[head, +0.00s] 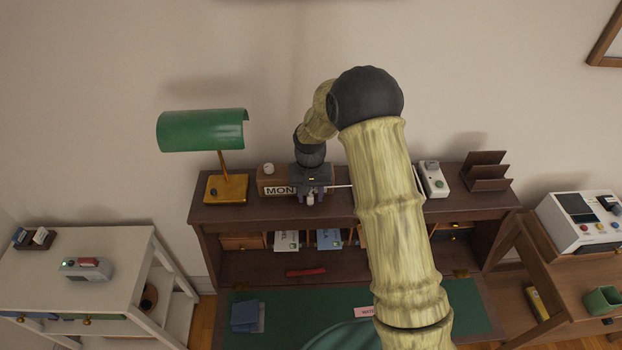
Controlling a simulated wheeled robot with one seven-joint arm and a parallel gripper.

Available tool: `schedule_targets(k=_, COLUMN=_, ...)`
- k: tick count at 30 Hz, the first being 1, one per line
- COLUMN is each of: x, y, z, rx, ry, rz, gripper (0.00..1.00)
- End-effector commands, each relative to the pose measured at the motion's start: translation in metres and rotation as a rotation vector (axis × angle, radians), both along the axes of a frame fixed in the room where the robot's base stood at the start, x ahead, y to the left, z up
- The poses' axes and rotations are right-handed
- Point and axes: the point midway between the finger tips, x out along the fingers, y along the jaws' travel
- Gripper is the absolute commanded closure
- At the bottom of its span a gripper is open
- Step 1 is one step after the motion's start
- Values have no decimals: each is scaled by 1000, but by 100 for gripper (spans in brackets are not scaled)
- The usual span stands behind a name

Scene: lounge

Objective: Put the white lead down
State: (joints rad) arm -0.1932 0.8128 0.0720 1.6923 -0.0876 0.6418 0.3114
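My gripper (311,198) is over the top shelf of the brown desk (350,209), in front of a brown box labelled "MON…" (272,189). Its fingers point down, and it hides the right part of the label. A thin white line, probably the white lead (342,186), runs right from beside the gripper and passes behind my arm. A small pale grey piece shows at the fingertips. I cannot tell whether it is the lead's end or part of the fingers, nor whether the fingers are closed on it.
A green lamp (203,131) stands left of the box. Below are pigeonholes with letters and a green desk mat (290,308). Side tables flank the desk. My arm hides the shelf's middle.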

Motion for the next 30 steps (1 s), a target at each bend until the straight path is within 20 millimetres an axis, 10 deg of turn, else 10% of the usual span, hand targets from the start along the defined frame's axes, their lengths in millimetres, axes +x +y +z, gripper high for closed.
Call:
schedule_targets(k=18, x=1, y=0, z=103, rx=2, ry=-5, rz=-1, gripper=61)
schedule_targets(k=30, x=0, y=0, z=116, rx=1, ry=-2, rz=-1, gripper=61)
